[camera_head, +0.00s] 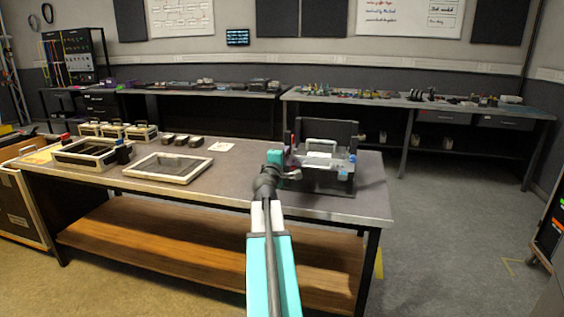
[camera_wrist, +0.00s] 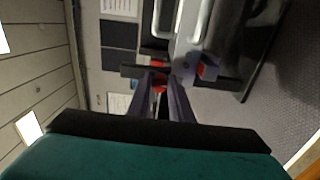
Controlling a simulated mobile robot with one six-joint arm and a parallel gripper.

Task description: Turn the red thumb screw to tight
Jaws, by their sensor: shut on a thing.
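The red thumb screw (camera_wrist: 159,87) shows in the wrist view between the tips of my gripper (camera_wrist: 160,80), just above the picture's middle. My gripper is shut on it, and the two grey fingers cover much of it. In the head view my gripper (camera_head: 287,172) is at the left side of a dark fixture (camera_head: 323,184) on the bench. The screw is too small and hidden to make out there. I cannot tell how tight it is.
The fixture stands near the bench's (camera_head: 230,188) right end. A flat framed panel (camera_head: 196,179), an open case (camera_head: 62,160) and several small boxes lie to the left. A second red part (camera_wrist: 208,70) sits right of the screw.

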